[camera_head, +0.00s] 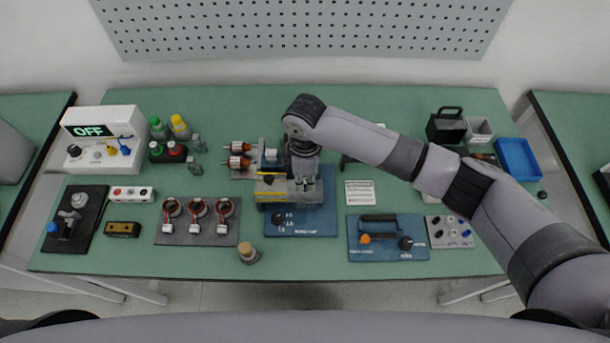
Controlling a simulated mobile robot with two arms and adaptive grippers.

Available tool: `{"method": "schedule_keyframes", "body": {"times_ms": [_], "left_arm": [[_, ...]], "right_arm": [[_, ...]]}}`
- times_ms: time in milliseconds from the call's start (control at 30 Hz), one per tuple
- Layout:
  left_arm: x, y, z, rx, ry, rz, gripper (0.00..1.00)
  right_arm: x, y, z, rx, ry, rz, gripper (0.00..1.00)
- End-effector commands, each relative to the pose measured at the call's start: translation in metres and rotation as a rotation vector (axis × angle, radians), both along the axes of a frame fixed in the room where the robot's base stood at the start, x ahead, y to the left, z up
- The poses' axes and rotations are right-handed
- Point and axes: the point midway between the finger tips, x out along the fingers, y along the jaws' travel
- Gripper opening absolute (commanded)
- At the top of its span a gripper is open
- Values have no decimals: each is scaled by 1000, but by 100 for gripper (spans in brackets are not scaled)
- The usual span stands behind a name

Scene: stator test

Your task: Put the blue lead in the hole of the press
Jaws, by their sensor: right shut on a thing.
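My right gripper (304,182) points down at the middle of the table, over the fixture with a blue base plate (301,222), which seems to be the press. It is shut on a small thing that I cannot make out. I cannot tell whether this is the blue lead, and the press's hole is not clear. Small blue pieces (465,233) lie on the light grey plate (441,240) at the right. My left gripper is not in view.
A white tester reading OFF (92,131) stands at the left, bottles (180,127) beside it. Three wound rings sit on a grey plate (197,239). A second blue plate (388,252) lies right of the middle; a blue bin (517,158) is far right. My right arm crosses the table's right half.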

Motion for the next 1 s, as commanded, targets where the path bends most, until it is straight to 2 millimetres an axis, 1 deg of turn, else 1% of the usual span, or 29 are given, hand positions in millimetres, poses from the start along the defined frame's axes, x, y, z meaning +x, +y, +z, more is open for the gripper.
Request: {"method": "schedule_keyframes", "body": {"times_ms": [33, 133, 567, 1000], "left_arm": [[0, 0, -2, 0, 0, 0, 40], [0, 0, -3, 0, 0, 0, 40], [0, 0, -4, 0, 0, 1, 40], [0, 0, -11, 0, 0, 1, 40]], "right_arm": [[0, 0, -4, 0, 1, 0, 0], [-1, 0, -7, 0, 1, 1, 0], [0, 0, -10, 0, 1, 1, 0], [0, 0, -26, 0, 0, 0, 0]]}}
